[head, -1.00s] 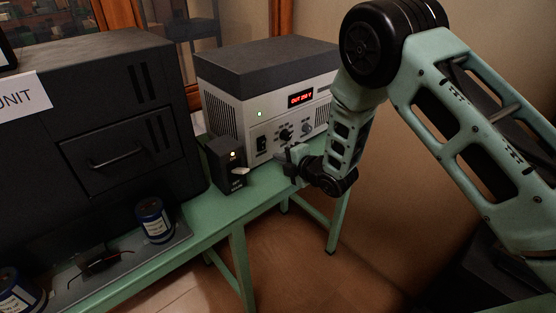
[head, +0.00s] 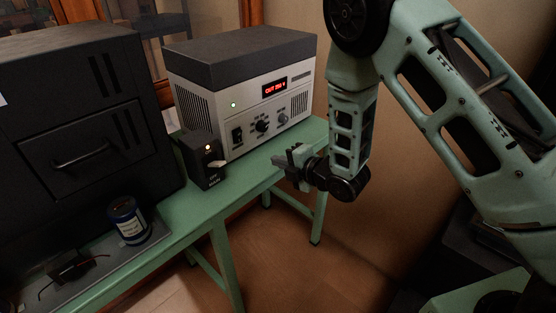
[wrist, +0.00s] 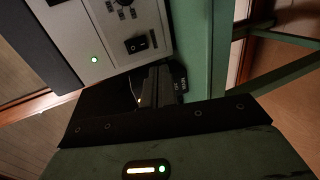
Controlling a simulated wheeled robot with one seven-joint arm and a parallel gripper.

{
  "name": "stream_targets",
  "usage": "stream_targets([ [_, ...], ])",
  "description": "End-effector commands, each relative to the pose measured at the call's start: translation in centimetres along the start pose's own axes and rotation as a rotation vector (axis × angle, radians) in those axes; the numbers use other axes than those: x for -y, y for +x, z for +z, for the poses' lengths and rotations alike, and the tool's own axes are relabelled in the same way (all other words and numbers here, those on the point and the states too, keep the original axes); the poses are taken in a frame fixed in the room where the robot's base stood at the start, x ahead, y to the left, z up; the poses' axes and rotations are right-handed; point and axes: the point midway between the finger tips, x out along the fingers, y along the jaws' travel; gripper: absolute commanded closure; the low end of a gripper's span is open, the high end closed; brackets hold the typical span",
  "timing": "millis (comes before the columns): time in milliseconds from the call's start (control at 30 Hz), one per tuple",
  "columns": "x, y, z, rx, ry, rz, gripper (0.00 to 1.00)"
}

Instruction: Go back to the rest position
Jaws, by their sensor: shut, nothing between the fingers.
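My gripper (head: 283,167) is shut and empty. In the head view it is held over the front edge of the green table (head: 188,208), to the right of a small black switch box (head: 204,163) with a lit lamp and a light lever. A gap shows between the gripper and the box. In the wrist view the dark fingers (wrist: 157,88) point toward the black box (wrist: 112,96), which my gripper body partly hides. My arm reaches in from the right.
A grey power supply (head: 250,115) with a red display and green lamp stands behind the box. A large black cabinet (head: 80,120) with a handle is at left. A blue-labelled cylinder (head: 127,220) stands on a grey plate (head: 160,232). Open floor (head: 290,270) lies right of the table.

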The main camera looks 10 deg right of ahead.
Motion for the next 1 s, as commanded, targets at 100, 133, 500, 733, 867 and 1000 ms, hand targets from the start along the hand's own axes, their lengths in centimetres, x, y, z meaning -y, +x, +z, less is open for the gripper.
stream_targets([
  [100, 0.0, 0.0, 0.0, 0.000, 0.000, 0.000, 1.00],
  [133, 0.0, 0.0, 0.0, 0.000, 0.000, 0.000, 1.00],
  [500, -3.2, -2.5, -4.0, 0.105, 0.444, -0.263, 1.00],
  [733, -4.8, -9.3, -9.7, 0.266, 0.853, -0.552, 1.00],
  [867, -5.1, -15.1, -13.1, 0.401, 1.039, -0.715, 1.00],
  [1000, -5.0, -21.9, -16.2, 0.582, 1.187, -0.867, 1.00],
])
